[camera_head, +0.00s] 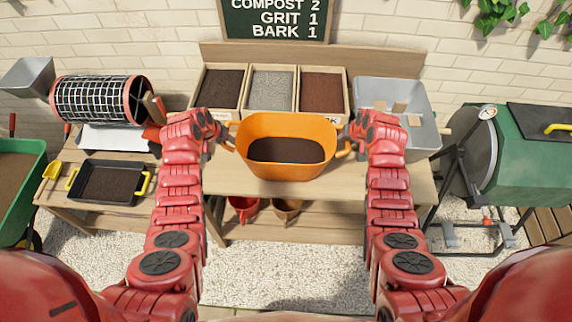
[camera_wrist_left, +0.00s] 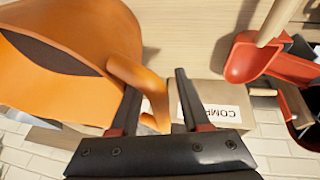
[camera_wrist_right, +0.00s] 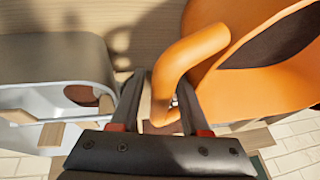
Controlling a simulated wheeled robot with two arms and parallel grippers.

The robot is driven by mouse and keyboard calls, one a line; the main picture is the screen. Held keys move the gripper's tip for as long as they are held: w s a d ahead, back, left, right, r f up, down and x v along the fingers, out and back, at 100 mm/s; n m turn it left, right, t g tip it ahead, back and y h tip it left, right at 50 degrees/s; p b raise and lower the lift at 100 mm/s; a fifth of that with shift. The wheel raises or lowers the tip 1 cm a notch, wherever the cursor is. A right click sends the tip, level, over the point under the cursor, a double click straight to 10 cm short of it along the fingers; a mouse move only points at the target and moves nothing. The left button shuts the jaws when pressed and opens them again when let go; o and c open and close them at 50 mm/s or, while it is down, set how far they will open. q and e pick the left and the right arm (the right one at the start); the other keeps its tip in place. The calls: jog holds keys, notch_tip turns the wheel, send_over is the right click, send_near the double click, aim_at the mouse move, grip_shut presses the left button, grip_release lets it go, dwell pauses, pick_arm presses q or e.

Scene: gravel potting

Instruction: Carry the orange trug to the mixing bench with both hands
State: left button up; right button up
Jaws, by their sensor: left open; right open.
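The orange trug (camera_head: 285,172) is at the middle of the wooden bench, upright, with dark soil (camera_head: 285,150) inside. It looks set down on the bench top, in front of the bins. My left gripper (camera_head: 226,134) is at its left handle. In the left wrist view, the open fingers (camera_wrist_left: 157,100) stand either side of that handle (camera_wrist_left: 152,88). My right gripper (camera_head: 346,136) is at the right handle. In the right wrist view, the open fingers (camera_wrist_right: 160,103) stand either side of that handle (camera_wrist_right: 178,62). Whether any finger touches a handle I cannot tell.
Compost (camera_head: 220,88), grit (camera_head: 271,89) and bark (camera_head: 322,90) bins stand behind the trug. A grey tub (camera_head: 425,100) is right of them. A mesh cylinder (camera_head: 98,99) and black tray (camera_head: 106,183) are on the left bench. A green drum (camera_head: 535,160) stands right.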

pick_arm(q)
jog(key=shift+d+r, duration=0.1)
jog(key=shift+d, duration=0.05)
pick_arm(e)
jog(key=shift+a, duration=0.15)
pick_arm(q)
jog(key=shift+r, duration=0.3)
jog(key=v, duration=0.6)
pick_arm(e)
jog(key=shift+s+r, duration=0.1)
jog(key=shift+r, duration=0.35)
pick_arm(q)
jog(key=shift+s+a+r, duration=0.3)
jog(key=shift+s+r, duration=0.1)
jog(key=shift+r, duration=0.1)
pick_arm(e)
jog(key=v, duration=1.1)
